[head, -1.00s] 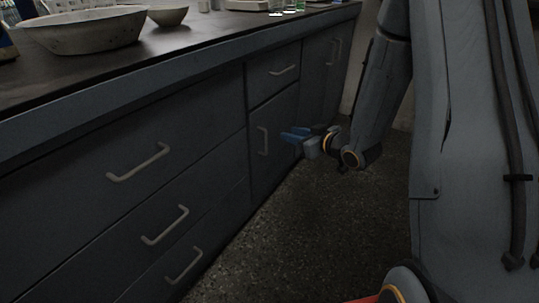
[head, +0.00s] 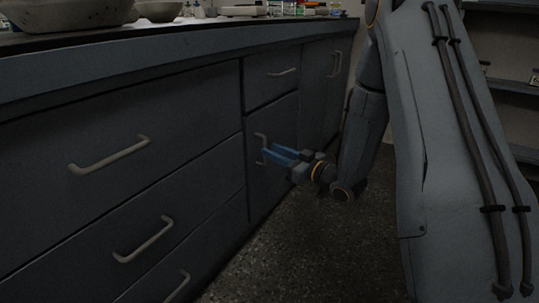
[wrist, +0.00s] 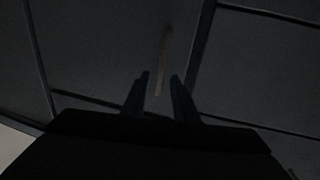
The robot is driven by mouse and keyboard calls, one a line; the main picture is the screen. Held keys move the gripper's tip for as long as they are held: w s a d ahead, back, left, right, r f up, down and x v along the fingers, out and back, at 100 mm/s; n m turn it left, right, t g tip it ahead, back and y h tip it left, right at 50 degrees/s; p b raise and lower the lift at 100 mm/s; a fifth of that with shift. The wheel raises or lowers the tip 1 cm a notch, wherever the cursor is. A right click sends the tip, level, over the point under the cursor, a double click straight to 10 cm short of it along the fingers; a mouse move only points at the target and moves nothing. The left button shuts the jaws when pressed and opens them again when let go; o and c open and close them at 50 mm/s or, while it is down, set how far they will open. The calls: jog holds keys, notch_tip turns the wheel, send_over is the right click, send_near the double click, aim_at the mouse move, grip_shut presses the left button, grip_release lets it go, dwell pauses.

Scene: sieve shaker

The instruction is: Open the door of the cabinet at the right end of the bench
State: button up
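The dark grey cabinet door (head: 284,118) with a vertical bar handle (head: 261,138) sits under a small drawer towards the right of the bench. The door is shut. My gripper (head: 270,155), with blue fingers, is in front of this door at the lower part of the handle, which it partly hides. In the wrist view, the pale handle (wrist: 165,50) runs down into the gap between the two dark fingers of my gripper (wrist: 160,77). The fingers are apart, with space on both sides of the handle. I cannot tell whether either finger touches it.
Wide drawers (head: 110,150) with bar handles fill the left. The benchtop holds bowls (head: 158,11) and small items. Speckled floor (head: 275,250) lies clear before the cabinets. Shelves (head: 505,85) stand at far right.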

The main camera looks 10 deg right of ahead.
jog(key=shift+b+x, duration=0.35)
jog(key=shift+x, duration=0.75)
grip_shut()
dwell(0.7)
